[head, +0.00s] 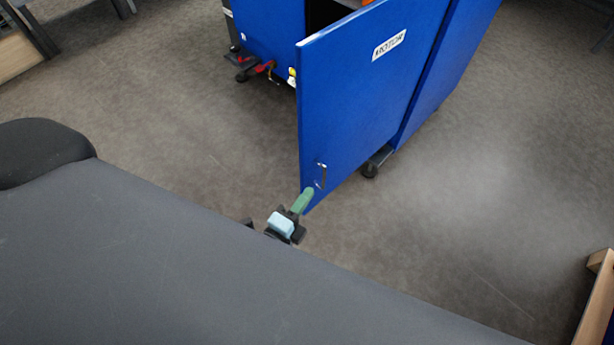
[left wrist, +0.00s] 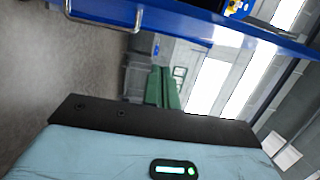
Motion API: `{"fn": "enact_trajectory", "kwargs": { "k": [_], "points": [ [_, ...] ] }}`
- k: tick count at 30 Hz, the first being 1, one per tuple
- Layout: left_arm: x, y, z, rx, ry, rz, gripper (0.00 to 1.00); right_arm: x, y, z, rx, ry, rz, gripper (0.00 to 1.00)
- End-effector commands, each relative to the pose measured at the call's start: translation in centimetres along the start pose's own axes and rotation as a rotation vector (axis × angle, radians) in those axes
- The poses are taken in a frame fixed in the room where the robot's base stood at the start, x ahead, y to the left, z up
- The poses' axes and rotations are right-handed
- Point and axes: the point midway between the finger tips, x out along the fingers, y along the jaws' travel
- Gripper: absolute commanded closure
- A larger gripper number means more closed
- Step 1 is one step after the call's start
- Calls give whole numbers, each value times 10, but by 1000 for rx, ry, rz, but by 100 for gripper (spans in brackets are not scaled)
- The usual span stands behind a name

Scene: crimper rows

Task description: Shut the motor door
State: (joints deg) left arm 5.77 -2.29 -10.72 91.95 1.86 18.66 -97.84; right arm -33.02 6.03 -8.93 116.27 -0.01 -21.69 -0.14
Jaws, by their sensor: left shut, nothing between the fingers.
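The motor door (head: 352,100) is a blue panel with a white MOTOR label (head: 389,45). It stands open, swung out from the blue machine (head: 268,35), whose dark inside shows behind its top edge. A thin metal handle (head: 321,175) sits low near its free edge. My left gripper (head: 302,200), with green fingers, is shut and empty at the door's lower free corner, just below the handle. I cannot tell whether it touches the door. In the left wrist view the door (left wrist: 200,20) runs across the top, with the handle (left wrist: 105,18) at upper left. My right gripper is out of view.
Red and yellow fittings (head: 265,67) and a dark foot stick out at the machine's base. A wooden-edged thing (head: 597,290) stands at the lower right. The grey floor (head: 480,200) around the door is clear.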

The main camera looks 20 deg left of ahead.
Motion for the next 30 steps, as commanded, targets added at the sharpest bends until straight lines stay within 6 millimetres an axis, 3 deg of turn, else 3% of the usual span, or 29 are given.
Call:
{"fn": "enact_trajectory", "kwargs": {
  "k": [16,21,30],
  "points": [
    [95,-1,0,-1,1,-1,100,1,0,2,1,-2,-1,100],
    [98,-1,26,2,1,-1,100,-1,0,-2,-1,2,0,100],
    [100,0,39,-2,0,0,100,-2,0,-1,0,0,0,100]
  ]
}}
